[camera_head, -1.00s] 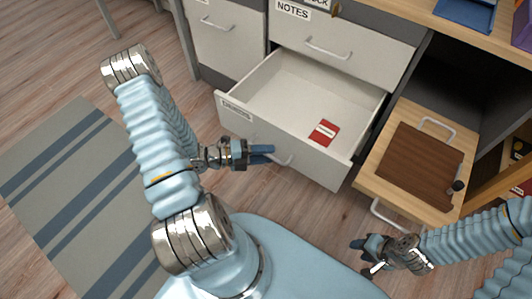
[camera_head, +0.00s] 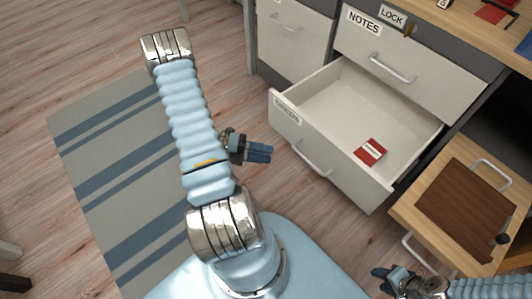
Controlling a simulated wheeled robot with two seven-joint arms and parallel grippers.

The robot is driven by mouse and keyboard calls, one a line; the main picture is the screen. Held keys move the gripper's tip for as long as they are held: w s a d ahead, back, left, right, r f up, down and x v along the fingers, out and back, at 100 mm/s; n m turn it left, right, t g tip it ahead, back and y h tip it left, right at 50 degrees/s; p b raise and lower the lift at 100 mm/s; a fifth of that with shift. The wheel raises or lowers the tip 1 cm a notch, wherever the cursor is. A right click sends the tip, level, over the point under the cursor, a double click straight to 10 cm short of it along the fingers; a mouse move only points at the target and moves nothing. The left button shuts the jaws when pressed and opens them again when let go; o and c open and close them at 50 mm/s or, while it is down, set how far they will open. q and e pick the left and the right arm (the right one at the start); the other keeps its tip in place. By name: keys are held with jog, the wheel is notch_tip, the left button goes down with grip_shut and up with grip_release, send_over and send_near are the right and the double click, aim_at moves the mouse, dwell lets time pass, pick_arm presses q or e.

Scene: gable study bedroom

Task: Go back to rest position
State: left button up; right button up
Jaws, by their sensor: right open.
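My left gripper (camera_head: 260,152) hangs over the wood floor, to the left of the open drawer and apart from it. Its blue fingers look close together, with nothing seen between them; I cannot tell whether they are open or shut. My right gripper (camera_head: 382,279) is at the bottom right, open and empty, in front of the pulled-out wooden board. Its arm runs off the right edge.
The open white drawer (camera_head: 321,173) juts out and holds a red card (camera_head: 370,151). Beside it a wooden pull-out (camera_head: 418,212) carries a dark brown board (camera_head: 467,205). A closed drawer labelled NOTES (camera_head: 420,82) is above. A striped rug (camera_head: 110,175) lies left.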

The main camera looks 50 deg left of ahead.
dwell(0.3)
pick_arm(q)
jog(key=s+d+f+m+g+y, duration=0.2)
jog(key=d+f+m+g, duration=0.45)
jog(key=m, duration=0.55)
jog(key=s+d+f+m+g+y, duration=0.1)
jog(key=s+d+f+m+g, duration=0.2)
jog(key=d+m+g, duration=0.65)
jog(key=w+d+f+m+t+y, duration=0.1)
jog(key=d+m, duration=0.4)
jog(key=m, duration=0.6)
jog(key=w+d+f+m+t+y, duration=0.1)
jog(key=w+d+m+t+y, duration=0.3)
jog(key=m, duration=0.8)
jog(key=shift+w+d+t, duration=0.35)
jog(key=shift+w+t, duration=0.05)
jog(key=shift+w, duration=0.5)
